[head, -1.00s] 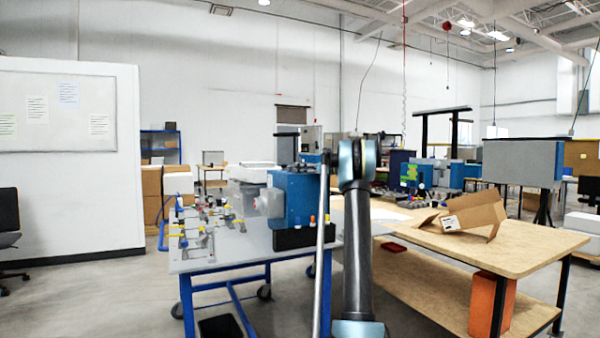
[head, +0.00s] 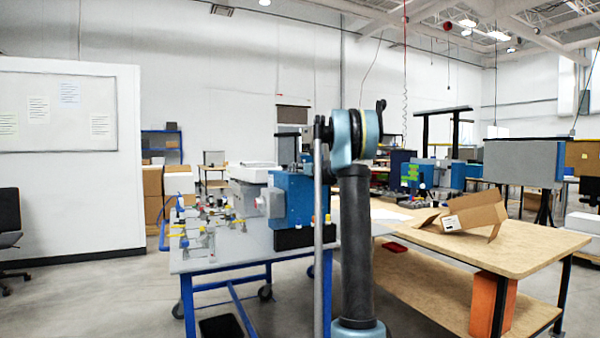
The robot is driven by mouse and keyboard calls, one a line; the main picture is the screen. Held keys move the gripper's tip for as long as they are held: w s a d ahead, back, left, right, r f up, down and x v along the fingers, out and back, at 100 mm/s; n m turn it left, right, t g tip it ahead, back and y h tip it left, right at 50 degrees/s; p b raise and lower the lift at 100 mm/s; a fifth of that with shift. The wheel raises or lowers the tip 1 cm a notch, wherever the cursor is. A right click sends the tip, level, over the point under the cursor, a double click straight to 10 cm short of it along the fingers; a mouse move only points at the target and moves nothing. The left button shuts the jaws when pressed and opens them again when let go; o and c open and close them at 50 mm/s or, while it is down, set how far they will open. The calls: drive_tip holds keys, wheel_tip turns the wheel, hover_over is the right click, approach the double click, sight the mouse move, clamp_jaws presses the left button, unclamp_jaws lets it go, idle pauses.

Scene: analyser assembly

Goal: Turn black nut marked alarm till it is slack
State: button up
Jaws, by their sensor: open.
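The blue analyser housing (head: 295,195) stands on the grey top of a blue-framed cart (head: 200,262), left of my arm. A grey cylindrical part (head: 270,203) sticks out of its left side. Small fittings with yellow, red and blue parts (head: 205,222) are spread to its left. I cannot make out a black nut marked alarm; the parts are too small to tell. My raised arm stands to the right of the housing and covers part of the view behind. My gripper cannot be made out in this view.
A wooden workbench (head: 500,240) stands right of my arm, with an open cardboard box (head: 470,215) on top and an orange block (head: 490,302) on its lower shelf. A black chair (head: 10,230) is at far left. The floor left of the cart is clear.

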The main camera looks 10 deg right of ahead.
drive_tip(key=m+h, duration=0.1)
drive_tip(key=h, duration=0.1)
drive_tip(key=m+t+h, duration=0.1)
drive_tip(key=m+h, duration=0.1)
drive_tip(key=shift+s+a, duration=0.1)
drive_tip(key=shift+a, duration=0.1)
drive_tip(key=shift+d+h, duration=0.1)
drive_tip(key=shift+h, duration=0.5)
